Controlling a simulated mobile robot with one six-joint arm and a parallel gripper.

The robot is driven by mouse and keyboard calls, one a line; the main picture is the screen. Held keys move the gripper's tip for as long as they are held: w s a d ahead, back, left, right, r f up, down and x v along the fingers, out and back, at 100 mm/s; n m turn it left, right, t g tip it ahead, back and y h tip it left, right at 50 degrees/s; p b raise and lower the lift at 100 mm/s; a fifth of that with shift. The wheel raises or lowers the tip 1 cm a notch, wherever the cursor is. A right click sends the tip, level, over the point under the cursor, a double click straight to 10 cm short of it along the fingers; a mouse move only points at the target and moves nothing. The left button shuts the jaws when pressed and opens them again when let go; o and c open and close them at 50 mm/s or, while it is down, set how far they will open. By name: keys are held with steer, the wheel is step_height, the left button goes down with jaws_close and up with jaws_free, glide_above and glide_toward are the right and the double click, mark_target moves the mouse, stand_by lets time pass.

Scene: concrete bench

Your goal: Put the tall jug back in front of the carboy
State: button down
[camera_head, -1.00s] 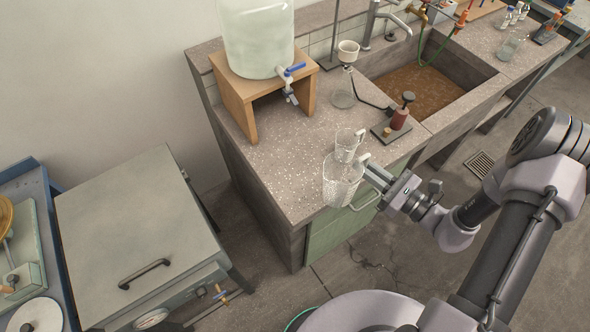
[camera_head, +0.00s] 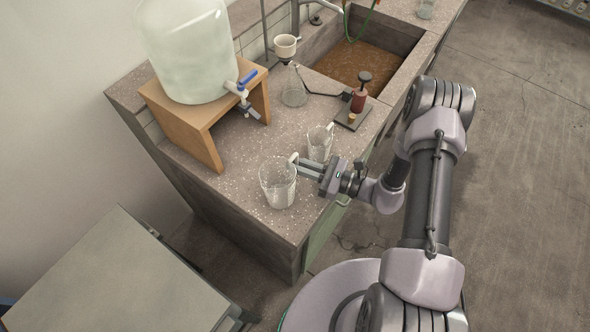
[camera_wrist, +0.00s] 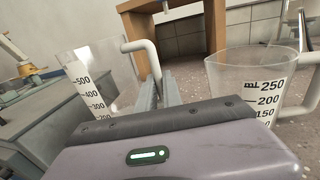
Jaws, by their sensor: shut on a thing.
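The tall jug (camera_head: 278,188) is clear with a white handle. In the wrist view the tall jug (camera_wrist: 88,75) is at left, with marks up to 500. My gripper (camera_head: 300,166) is shut on its handle, which runs down between the fingers (camera_wrist: 160,88). The jug looks upright over the bench top near the front edge; whether it touches is unclear. The carboy (camera_head: 187,50), pale and translucent with a blue-handled tap (camera_head: 243,88), stands on a wooden stand (camera_head: 203,140) behind and left of the jug.
A smaller jug (camera_head: 319,146), also in the wrist view (camera_wrist: 245,85) with marks to 250, stands just right of my gripper. The bench top (camera_head: 232,178) before the stand is clear.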

steer(key=shift+f, duration=0.35)
steer(key=shift+f, duration=0.15)
steer(key=c, duration=1.5)
jaws_free()
